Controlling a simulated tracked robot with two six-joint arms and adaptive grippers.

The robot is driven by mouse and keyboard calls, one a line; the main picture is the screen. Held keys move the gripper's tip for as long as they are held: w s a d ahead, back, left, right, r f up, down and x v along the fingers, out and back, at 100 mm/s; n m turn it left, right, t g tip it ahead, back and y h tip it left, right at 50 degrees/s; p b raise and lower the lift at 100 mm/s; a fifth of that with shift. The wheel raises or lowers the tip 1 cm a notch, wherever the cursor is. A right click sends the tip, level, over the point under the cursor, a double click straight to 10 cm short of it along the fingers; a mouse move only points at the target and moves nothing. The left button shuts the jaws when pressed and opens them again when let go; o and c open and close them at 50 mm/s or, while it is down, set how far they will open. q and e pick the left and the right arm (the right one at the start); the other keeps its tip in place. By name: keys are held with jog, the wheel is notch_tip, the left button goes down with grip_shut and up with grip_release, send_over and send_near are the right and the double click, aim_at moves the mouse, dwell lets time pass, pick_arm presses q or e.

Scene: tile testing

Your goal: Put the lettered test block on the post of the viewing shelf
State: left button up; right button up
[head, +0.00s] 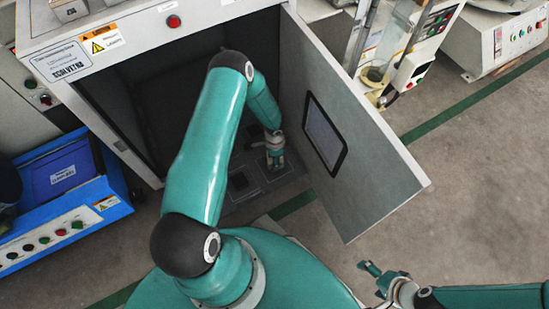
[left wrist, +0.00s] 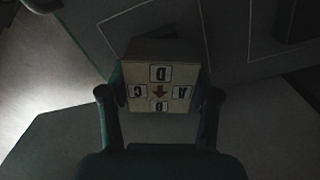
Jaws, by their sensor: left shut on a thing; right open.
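The lettered test block (left wrist: 160,88) is a pale block with letter tiles around a red arrow on the face toward the left wrist camera. My left gripper (left wrist: 160,104) is shut on it, a finger at each side. In the head view my left gripper (head: 275,160) is low inside the open cabinet, near the door; the block is too small to make out there. A dark grey panel (head: 262,186) with dark squares lies below it. I cannot tell which part is the shelf's post. My right gripper (head: 384,281) is open and empty, outside the cabinet at lower right.
The cabinet door (head: 355,165) with a dark-framed window stands open just right of my left gripper. The cabinet's left wall (head: 95,115) is on the other side. A blue machine (head: 70,190) stands at left. Bare floor (head: 470,170) lies to the right.

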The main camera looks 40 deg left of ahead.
pick_arm(q)
jog(key=shift+f, duration=0.1)
jog(key=o, duration=1.5)
